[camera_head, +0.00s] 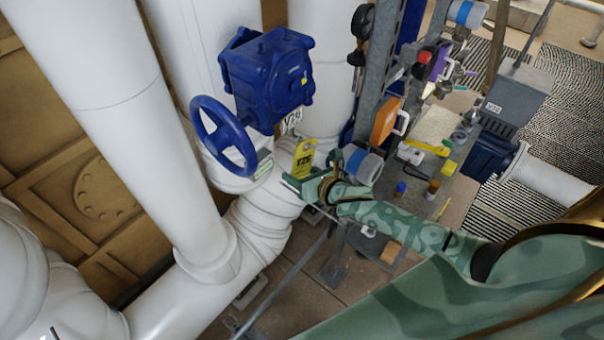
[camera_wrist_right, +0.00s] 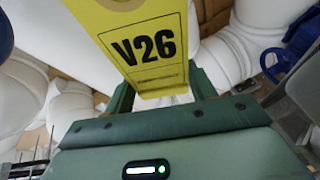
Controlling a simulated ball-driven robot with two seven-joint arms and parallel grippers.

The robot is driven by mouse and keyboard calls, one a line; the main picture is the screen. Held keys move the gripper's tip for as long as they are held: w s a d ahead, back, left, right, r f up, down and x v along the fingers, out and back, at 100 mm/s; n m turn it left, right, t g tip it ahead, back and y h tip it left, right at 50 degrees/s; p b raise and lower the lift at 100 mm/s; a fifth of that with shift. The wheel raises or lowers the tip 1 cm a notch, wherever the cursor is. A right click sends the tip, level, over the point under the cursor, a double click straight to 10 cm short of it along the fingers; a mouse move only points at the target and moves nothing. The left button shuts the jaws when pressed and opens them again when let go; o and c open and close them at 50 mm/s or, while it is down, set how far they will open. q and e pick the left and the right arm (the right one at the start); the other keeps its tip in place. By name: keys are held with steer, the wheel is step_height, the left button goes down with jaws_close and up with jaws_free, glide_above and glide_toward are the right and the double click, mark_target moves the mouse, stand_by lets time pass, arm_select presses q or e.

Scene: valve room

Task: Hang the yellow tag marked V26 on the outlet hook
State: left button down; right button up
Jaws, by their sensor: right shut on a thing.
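The yellow tag (camera_head: 304,157) marked V26 stands upright in my right gripper (camera_head: 298,181), just right of the white pipe below the blue valve. In the right wrist view the tag (camera_wrist_right: 150,50) shows its V26 print and sits between the two green fingers of the gripper (camera_wrist_right: 163,93). The gripper is shut on the tag's lower end. The top of the tag runs out of the wrist view. I cannot make out the outlet hook for certain in either view. My left gripper is not in view.
A blue valve actuator (camera_head: 268,78) with a blue handwheel (camera_head: 222,135) stands on the white pipe.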

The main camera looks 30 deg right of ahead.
stand_by(0.3)
steer(key=o, duration=1)
steer(key=shift+b+v, duration=0.55)
steer(key=shift+v, duration=7.65)
steer(key=shift+d, duration=0.1)
